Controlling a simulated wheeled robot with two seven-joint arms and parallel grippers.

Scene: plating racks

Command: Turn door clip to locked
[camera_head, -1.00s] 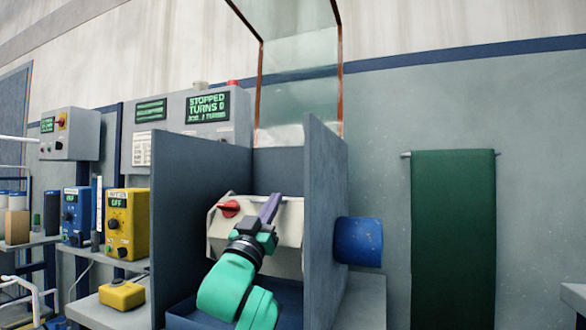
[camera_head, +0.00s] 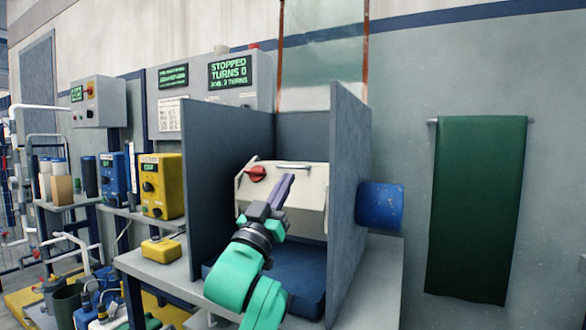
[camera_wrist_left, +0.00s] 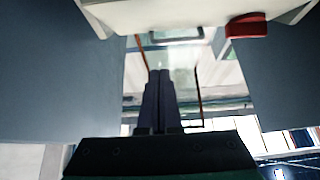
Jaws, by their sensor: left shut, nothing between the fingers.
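The red door clip (camera_head: 256,174) sits at the upper left of the white barrel (camera_head: 310,205), inside the grey-walled bay. Its pointed end faces left in the head view. My left gripper (camera_head: 287,181) is shut and empty, its purple fingers in front of the barrel's face, right of the clip and apart from it in the picture. In the left wrist view the shut fingers (camera_wrist_left: 160,80) point up towards the white barrel (camera_wrist_left: 180,12), and the red clip (camera_wrist_left: 247,25) is at the upper right, clear of the fingers. My right gripper is not in view.
Grey side panels (camera_head: 345,200) flank the barrel closely. A blue tray (camera_head: 297,270) lies below it. A clear shield (camera_head: 325,60) stands raised above. A blue cylinder (camera_head: 380,206) sticks out on the right. The display (camera_head: 229,70) reads stopped, turns 0.

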